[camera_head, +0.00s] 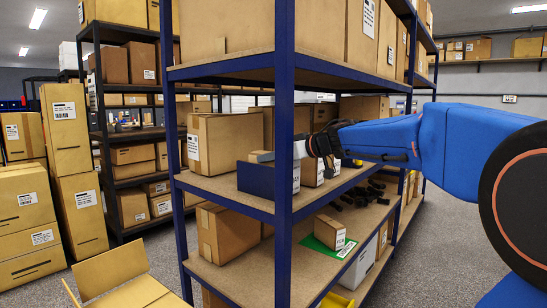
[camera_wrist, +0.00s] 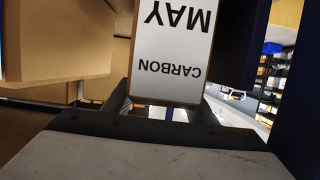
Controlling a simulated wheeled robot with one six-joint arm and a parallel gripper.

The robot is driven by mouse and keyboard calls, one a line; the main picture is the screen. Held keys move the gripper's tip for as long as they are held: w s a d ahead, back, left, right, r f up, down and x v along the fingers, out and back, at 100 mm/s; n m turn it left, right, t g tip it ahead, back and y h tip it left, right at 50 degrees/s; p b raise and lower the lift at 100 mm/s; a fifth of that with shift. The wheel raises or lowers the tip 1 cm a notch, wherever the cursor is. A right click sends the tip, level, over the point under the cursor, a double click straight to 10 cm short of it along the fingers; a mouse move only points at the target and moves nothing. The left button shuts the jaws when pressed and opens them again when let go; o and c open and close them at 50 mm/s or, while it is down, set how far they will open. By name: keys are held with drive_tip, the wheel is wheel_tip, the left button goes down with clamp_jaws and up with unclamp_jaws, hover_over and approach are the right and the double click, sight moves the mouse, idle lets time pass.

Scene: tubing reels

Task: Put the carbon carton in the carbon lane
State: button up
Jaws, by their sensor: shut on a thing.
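The carbon carton (camera_wrist: 172,50) fills the upper middle of the wrist view. Its white label reads CARBON and MAY upside down. My gripper (camera_wrist: 164,104) is shut on it, with dark fingers on either side of its near end. Small labelled cartons (camera_head: 312,173) stand on the shelf just below the gripper. No lane marked carbon can be read in either view.
A dark blue panel or bin (camera_head: 256,179) stands on the middle shelf (camera_head: 215,184), beside a large brown box (camera_head: 222,143). The blue post (camera_head: 284,120) stands close to my gripper. Dark small parts (camera_head: 368,192) and a carton on a green mat (camera_head: 323,243) lie lower down.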

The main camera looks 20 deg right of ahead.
drive_tip(key=o, duration=1.7)
drive_tip(key=shift+f, duration=0.1)
drive_tip(key=shift+o, duration=0.2)
drive_tip(key=shift+r, duration=0.2)
drive_tip(key=v, duration=1.2)
